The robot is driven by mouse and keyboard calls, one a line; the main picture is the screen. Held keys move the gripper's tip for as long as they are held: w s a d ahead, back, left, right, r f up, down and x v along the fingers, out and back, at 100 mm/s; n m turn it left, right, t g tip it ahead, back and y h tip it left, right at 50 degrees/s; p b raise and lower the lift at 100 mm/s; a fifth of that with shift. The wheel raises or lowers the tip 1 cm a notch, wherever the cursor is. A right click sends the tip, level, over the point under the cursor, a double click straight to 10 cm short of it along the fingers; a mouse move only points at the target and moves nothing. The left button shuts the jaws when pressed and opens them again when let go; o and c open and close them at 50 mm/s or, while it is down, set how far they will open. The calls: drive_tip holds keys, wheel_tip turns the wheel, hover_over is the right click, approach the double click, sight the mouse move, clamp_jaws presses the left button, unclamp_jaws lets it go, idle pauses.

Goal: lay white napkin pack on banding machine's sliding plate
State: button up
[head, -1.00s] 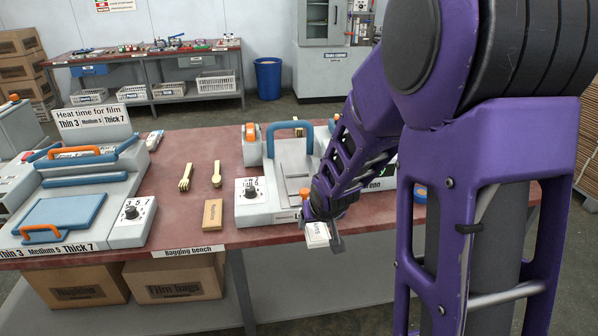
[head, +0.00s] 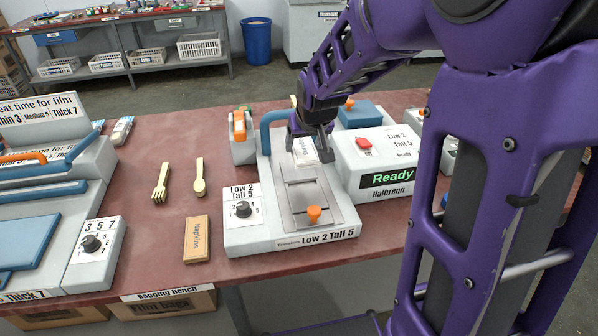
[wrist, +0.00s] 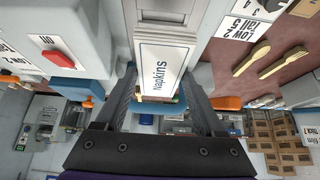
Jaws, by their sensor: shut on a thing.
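The white napkin pack (wrist: 163,72), labelled "Napkins", is between the two fingers of my gripper (wrist: 165,105) in the wrist view. In the head view my gripper (head: 310,140) is shut on the pack (head: 304,152) at the far end of the banding machine's grey sliding plate (head: 312,202). The fingers partly hide the pack there. I cannot tell whether the pack touches the plate. The banding machine (head: 250,238) has a dial at its left, an orange knob on the plate's near end and a blue handle behind.
A box (head: 379,158) with a red switch and a green "Ready" display stands right of the plate. A sealer (head: 50,200) stands at the far left.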

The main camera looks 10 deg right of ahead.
sight(309, 164)
wheel_tip(309, 164, down, 10)
drive_tip(key=b, duration=0.3)
drive_tip(key=shift+r, duration=0.1)
drive_tip(key=shift+f, duration=0.2)
drive_tip(key=o, duration=1.4)
drive_tip(key=shift+s+r, duration=0.1)
drive_tip(key=shift+r, duration=0.5)
drive_tip(key=p+v, duration=0.5)
drive_tip(key=v, duration=0.6)
drive_tip(key=shift+s, duration=0.15)
